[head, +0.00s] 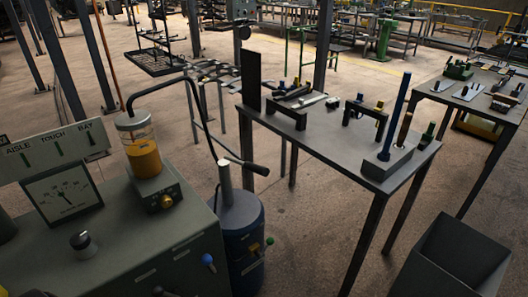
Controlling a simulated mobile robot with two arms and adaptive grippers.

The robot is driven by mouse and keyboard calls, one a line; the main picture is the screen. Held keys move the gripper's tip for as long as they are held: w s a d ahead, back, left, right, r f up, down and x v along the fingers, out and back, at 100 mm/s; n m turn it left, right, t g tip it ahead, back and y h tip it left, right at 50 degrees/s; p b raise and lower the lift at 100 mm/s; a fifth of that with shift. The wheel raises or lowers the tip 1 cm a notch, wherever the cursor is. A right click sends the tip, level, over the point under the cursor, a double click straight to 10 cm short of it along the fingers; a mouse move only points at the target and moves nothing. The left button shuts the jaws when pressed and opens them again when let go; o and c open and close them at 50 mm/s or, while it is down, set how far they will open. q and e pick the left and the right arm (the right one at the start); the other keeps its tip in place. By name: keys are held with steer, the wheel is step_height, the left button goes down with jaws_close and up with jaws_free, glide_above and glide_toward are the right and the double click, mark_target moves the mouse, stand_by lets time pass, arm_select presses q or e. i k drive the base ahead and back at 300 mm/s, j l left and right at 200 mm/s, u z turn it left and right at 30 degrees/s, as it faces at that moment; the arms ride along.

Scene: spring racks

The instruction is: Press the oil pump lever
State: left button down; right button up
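A blue drum (246,240) with a grey neck stands on the floor beside the green-grey cabinet, and looks like the oil pump. A lever with a black grip (250,166) sticks out to the right near the top of its neck, sloping slightly down. A clear jar (138,132) partly filled with yellow oil stands on a small green base on the cabinet. A thin black pipe (162,86) arches from the jar, and a black line runs down toward the pump neck.
The cabinet (140,250) with a dial gauge (62,196) and a black knob (83,243) fills the lower left. A grey workbench (330,139) with tools and a blue post stands right of the pump. A dark open bin (455,260) is at lower right. Bare floor lies between.

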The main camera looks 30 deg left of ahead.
mark_target(244, 163)
steer(key=u, duration=1.3)
steer(key=i+l+u, duration=0.3)
steer(key=k+j, duration=0.1)
